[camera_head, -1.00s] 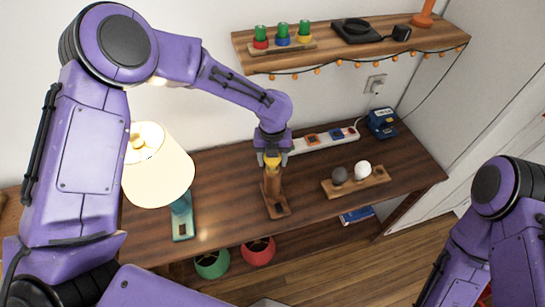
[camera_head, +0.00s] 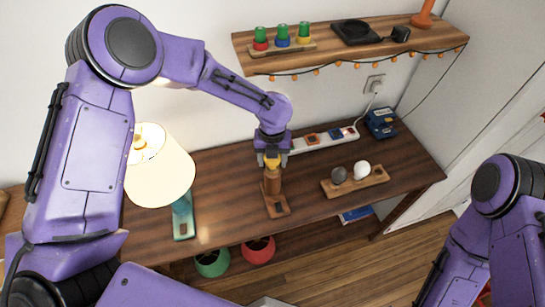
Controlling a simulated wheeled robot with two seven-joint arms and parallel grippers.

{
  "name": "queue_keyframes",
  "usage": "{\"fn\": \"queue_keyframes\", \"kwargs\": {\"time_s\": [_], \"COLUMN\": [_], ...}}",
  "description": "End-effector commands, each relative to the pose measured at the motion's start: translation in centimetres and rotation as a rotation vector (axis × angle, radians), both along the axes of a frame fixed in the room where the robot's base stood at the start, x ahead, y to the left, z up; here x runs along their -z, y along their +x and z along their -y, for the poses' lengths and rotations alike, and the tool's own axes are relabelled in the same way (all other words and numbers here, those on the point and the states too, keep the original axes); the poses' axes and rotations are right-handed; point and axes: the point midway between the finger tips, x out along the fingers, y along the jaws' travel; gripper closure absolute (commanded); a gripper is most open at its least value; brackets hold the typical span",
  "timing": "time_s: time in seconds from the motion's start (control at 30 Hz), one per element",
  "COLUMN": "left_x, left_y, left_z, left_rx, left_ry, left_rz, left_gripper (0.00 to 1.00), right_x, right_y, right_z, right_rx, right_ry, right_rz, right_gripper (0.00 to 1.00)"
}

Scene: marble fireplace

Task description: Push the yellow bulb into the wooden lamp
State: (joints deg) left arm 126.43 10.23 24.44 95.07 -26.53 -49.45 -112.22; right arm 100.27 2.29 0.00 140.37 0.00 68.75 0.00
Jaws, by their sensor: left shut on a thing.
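The wooden lamp (camera_head: 275,203) stands on the table, a brown block-like post on a flat base. My left gripper (camera_head: 271,155) points down over its top and is shut on the yellow bulb (camera_head: 271,162). The bulb sits in line with the top of the post; whether it is seated in the socket is hidden by the gripper and too small to tell. My right arm shows at the lower right, but its gripper is out of the picture.
A lit lamp with a cream shade (camera_head: 160,170) stands left of the wooden lamp. A wooden holder (camera_head: 340,190) with a dark and a white bulb lies to the right. A power strip (camera_head: 310,143) is behind. A shelf (camera_head: 345,48) hangs above.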

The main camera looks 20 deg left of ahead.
Motion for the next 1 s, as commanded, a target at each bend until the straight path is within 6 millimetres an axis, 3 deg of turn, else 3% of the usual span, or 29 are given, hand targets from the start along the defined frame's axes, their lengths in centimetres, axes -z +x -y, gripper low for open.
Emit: {"fn": "queue_keyframes", "kwargs": {"time_s": [0.83,0.87,0.9,0.93,1.0], "left_x": [0.17,0.18,0.18,0.18,0.18], "left_y": [-0.02,-0.02,-0.03,-0.03,-0.03], "left_z": [0.0,0.0,0.0,0.0,0.0], "left_rx": [0.0,0.0,0.0,0.0,0.0], "left_ry": [0.0,0.0,0.0,0.0,0.0], "left_rz": [-0.001,-0.001,-0.001,-0.001,-0.001], "left_gripper": [0.71,0.35,0.22,0.12,0.12], "right_x": [-0.09,-0.09,-0.09,-0.09,-0.09], "right_y": [0.0,0.0,0.0,0.0,0.0], "right_z": [0.0,0.0,0.0,0.0,0.0], "right_rx": [0.0,0.0,0.0,0.0,0.0], "right_ry": [0.0,0.0,0.0,0.0,0.0], "right_rz": [0.0,0.0,0.0,0.0,0.0], "right_gripper": [0.11,0.11,0.11,0.11,0.11]}}
